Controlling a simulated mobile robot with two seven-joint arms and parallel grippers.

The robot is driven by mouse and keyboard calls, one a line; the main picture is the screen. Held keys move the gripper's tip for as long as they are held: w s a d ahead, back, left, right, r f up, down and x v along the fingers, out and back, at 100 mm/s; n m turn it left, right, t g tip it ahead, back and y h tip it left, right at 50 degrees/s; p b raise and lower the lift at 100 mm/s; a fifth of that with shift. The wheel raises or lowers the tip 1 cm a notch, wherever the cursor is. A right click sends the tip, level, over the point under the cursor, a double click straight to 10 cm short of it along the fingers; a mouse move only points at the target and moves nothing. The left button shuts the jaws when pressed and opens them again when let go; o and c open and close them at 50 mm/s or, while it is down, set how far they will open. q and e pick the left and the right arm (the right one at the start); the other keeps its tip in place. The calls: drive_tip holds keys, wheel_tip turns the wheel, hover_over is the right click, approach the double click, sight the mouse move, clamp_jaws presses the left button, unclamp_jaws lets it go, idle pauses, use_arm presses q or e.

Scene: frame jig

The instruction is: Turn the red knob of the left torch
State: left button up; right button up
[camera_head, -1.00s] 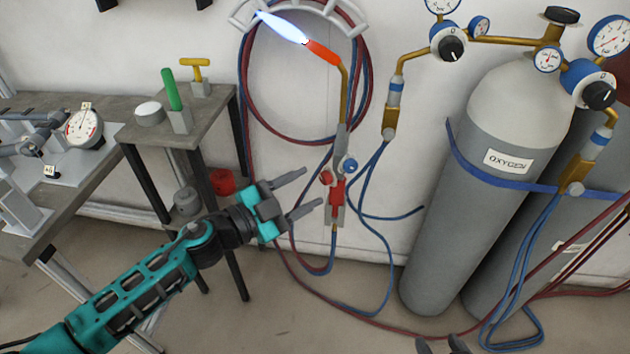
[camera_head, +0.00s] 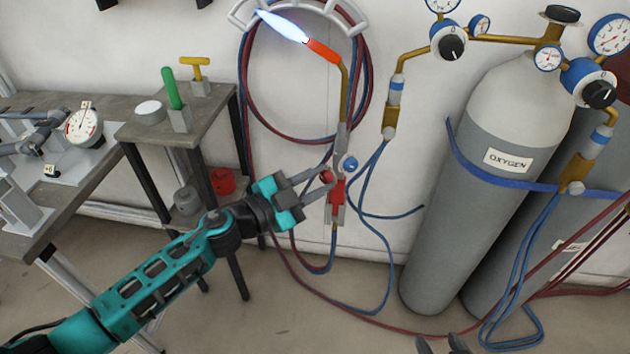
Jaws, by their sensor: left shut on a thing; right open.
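The torch (camera_head: 342,137) hangs upright against the wall, with a blue-white flame (camera_head: 284,27) at its orange tip. Its red knob (camera_head: 327,176) sits on the left side of the valve body, and a blue knob (camera_head: 349,163) sits on the right side. My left gripper (camera_head: 325,183) has its fingers around the red knob, shut on it, and they partly hide it. My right gripper (camera_head: 443,346) shows only as dark fingertips at the bottom edge, apart from each other and empty.
Grey gas cylinders (camera_head: 450,200) with a blue strap stand to the right. Blue and red hoses hang around the torch and cross the floor. A small table (camera_head: 200,130) with a green-handled tool (camera_head: 172,90) stands to the left.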

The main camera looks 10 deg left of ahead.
use_arm(q)
clamp_jaws()
drive_tip(key=m, duration=0.4)
drive_tip(key=shift+m, duration=0.4)
drive_tip(key=m, duration=0.4)
drive_tip(key=shift+m, duration=0.7)
drive_tip(key=o, duration=0.7)
unclamp_jaws()
drive_tip(key=shift+o, duration=0.2)
